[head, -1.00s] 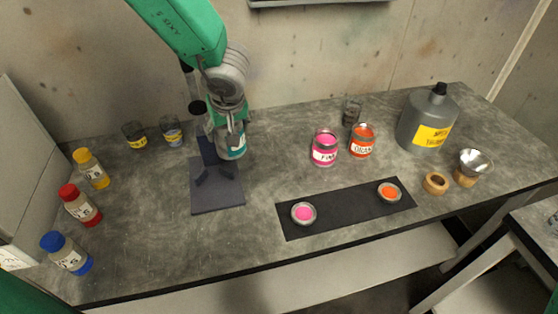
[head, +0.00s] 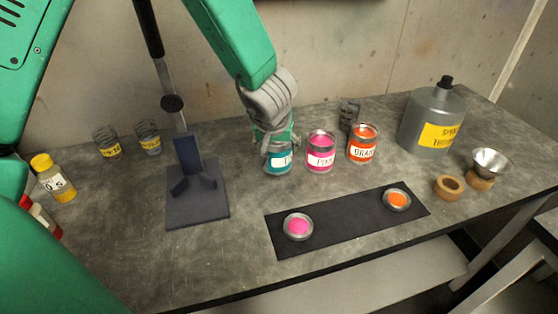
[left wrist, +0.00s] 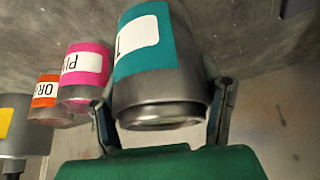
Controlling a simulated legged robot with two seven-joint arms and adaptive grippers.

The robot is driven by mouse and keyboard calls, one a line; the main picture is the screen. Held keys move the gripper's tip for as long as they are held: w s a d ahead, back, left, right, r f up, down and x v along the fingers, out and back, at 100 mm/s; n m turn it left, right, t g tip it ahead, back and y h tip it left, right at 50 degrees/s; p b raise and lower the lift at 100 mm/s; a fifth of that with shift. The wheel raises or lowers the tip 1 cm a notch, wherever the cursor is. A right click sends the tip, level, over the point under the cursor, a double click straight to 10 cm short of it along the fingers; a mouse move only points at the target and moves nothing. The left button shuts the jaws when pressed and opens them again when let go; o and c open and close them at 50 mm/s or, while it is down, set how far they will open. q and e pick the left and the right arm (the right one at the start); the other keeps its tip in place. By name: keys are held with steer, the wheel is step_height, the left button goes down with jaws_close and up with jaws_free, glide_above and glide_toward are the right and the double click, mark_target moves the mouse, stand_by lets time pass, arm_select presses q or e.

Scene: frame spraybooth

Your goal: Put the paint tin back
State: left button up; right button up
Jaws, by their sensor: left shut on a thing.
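The teal paint tin (head: 278,160) is upright beside the pink tin (head: 320,151), on the left end of the tin row. My left gripper (head: 274,140) is shut on it from behind and above. In the left wrist view the teal tin (left wrist: 160,55) sits between the two fingers (left wrist: 163,112). I cannot tell whether its base touches the table. The orange tin (head: 363,143) stands to the right of the pink one. My right gripper is not in view.
A dark stand with a post (head: 197,205) stands to the left. A black mat (head: 345,220) with a pink lid (head: 298,226) and an orange lid (head: 397,200) lies in front. A grey thinner jug (head: 432,115), a funnel (head: 490,162) and a tape roll (head: 448,187) are at right.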

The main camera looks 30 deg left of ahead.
arm_select(q)
step_height(320, 180, down, 3)
steer(key=shift+a+r+b, duration=0.1)
steer(key=shift+a+b, duration=0.05)
steer(key=shift+b, duration=0.25)
steer(key=shift+w+a, duration=0.1)
steer(key=shift+a, duration=0.25)
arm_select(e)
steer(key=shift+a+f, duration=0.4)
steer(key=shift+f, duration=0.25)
arm_select(q)
steer(key=o, duration=1.4)
steer(key=shift+d, duration=0.1)
steer(key=shift+o, duration=0.5)
steer(key=shift+d, duration=0.25)
steer(key=p+v, duration=0.4)
steer(key=v, duration=0.8)
steer(key=shift+p, duration=0.35)
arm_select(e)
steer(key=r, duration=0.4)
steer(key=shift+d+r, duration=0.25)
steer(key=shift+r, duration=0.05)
